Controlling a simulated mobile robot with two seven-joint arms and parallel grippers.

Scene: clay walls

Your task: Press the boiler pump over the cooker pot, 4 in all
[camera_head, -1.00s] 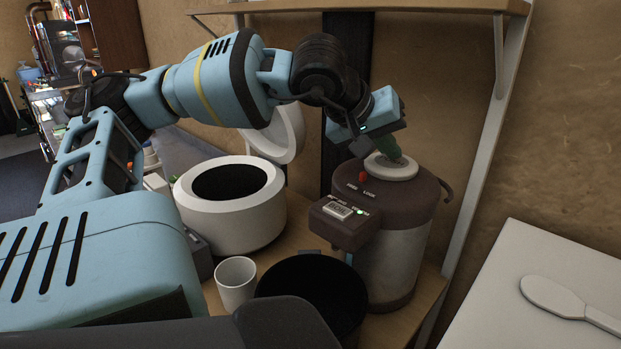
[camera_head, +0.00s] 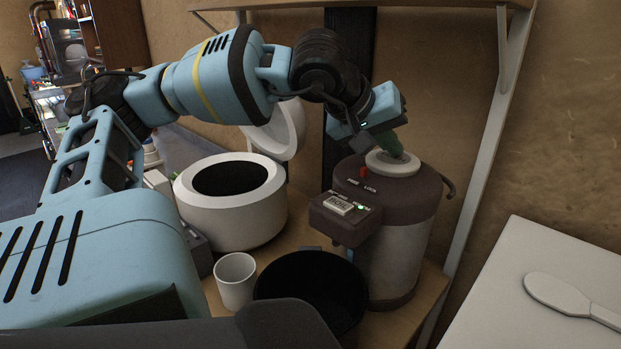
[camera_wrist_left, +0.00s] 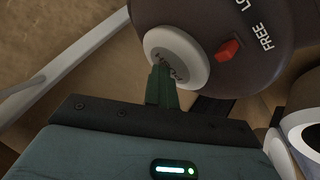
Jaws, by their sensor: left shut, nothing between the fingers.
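The boiler (camera_head: 392,250) stands at the right of the wooden counter, with a brown top and a pale body. Its round off-white pump (camera_head: 393,164) sits on top, with a red lever beside it. My left gripper (camera_head: 398,154) is shut and empty, its green fingers pointing down at the pump. In the left wrist view the fingertips (camera_wrist_left: 163,72) are at the pump disc (camera_wrist_left: 176,57); I cannot tell whether they touch. The black cooker pot (camera_head: 312,283) stands open in front of the boiler, partly hidden at the bottom. My right gripper is not in view.
A white cooker (camera_head: 235,222) with its lid raised stands left of the boiler. A white cup (camera_head: 235,281) stands beside the pot. A white table (camera_head: 500,290) with a pale spoon (camera_head: 570,298) is at the right. A shelf hangs above.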

